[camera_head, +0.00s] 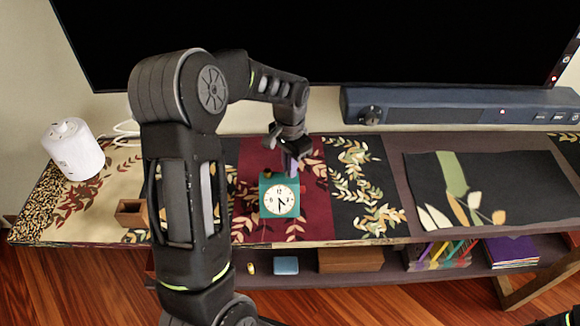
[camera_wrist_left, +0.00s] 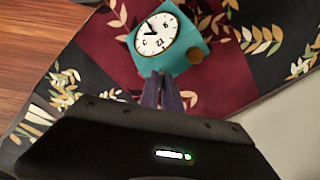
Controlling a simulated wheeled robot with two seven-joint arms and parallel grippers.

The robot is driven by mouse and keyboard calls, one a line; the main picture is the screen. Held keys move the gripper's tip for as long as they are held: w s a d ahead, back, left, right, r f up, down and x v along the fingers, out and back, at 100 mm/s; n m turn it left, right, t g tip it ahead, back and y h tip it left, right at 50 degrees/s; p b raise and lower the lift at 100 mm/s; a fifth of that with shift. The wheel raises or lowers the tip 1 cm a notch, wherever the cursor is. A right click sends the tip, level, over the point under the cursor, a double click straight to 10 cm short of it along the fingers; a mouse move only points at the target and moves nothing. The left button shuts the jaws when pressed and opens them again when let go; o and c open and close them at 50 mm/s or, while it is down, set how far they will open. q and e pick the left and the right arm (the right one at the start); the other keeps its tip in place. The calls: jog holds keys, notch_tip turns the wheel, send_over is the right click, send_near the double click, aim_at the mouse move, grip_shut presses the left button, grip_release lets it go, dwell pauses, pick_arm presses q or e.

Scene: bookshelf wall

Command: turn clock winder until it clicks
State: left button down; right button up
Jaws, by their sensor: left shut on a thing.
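A teal box-shaped clock (camera_head: 279,215) with a round white face stands upright on the dark red part of the table runner. My left gripper (camera_head: 291,170) reaches down at the back of the clock. Its two fingers (camera_wrist_left: 162,88) are close together, with their tips against the clock's back edge. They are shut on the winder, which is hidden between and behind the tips.
A dark soundbar (camera_head: 455,106) lies behind, below a large black screen (camera_head: 300,40). The table right of the clock is mostly clear.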

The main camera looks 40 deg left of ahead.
pick_arm(q)
jog(key=m, duration=0.7)
dwell(0.4)
jog(key=c, duration=1.6)
grip_release()
jog(key=shift+o, duration=0.2)
jog(key=shift+r, duration=0.1)
jog(key=shift+r, duration=3.85)
